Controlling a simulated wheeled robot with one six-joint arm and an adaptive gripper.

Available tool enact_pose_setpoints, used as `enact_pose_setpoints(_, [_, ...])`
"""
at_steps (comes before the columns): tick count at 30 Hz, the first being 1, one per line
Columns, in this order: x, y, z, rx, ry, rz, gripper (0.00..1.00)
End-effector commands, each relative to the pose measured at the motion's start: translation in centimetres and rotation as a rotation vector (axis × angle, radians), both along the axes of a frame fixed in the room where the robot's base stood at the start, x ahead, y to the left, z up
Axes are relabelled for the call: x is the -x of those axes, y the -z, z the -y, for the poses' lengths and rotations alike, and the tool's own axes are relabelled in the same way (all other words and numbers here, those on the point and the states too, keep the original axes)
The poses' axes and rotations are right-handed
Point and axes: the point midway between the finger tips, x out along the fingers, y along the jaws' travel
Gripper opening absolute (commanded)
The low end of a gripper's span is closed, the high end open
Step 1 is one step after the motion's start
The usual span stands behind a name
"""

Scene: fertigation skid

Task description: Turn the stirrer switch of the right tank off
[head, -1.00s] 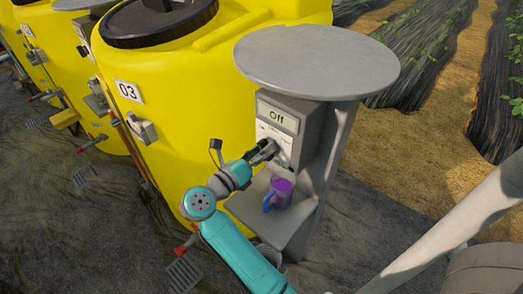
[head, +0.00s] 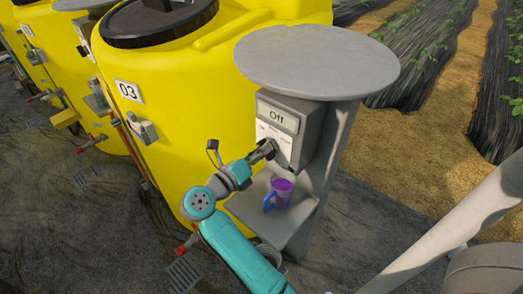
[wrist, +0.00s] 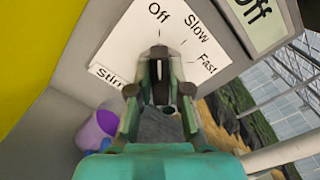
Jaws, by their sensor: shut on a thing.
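The stirrer switch is a dark knob (wrist: 160,72) on a white dial plate (wrist: 128,42) marked Off, Slow and Fast. In the wrist view my gripper (wrist: 160,60) is shut on the knob, with a finger on each side, in line with the Off mark. The fingers hide much of the knob. In the head view my gripper (head: 268,149) is at the front of the grey control box (head: 310,128), below its display (head: 277,116), which reads Off. The yellow tank (head: 200,90) beside the box bears the number 03.
A purple mug (head: 283,188) with a blue handle stands on the grey shelf (head: 245,207) just below my gripper. A round grey top (head: 316,62) overhangs the box. More yellow tanks stand at the left. Bare ground (head: 90,240) lies at the lower left.

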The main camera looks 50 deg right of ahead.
Motion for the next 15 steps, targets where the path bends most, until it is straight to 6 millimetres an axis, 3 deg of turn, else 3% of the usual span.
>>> enact_pose_setpoints(2, [-0.03,0.03,-0.01,-0.001,-0.001,-0.002,0.00])
enact_pose_setpoints(3, [-0.03,0.04,-0.01,-0.001,-0.001,-0.002,0.23])
enact_pose_setpoints(6, [-0.03,0.03,-0.01,-0.001,-0.001,-0.001,0.43])
enact_pose_setpoints(15, [-0.02,0.01,-0.12,0.000,-0.001,0.000,0.43])
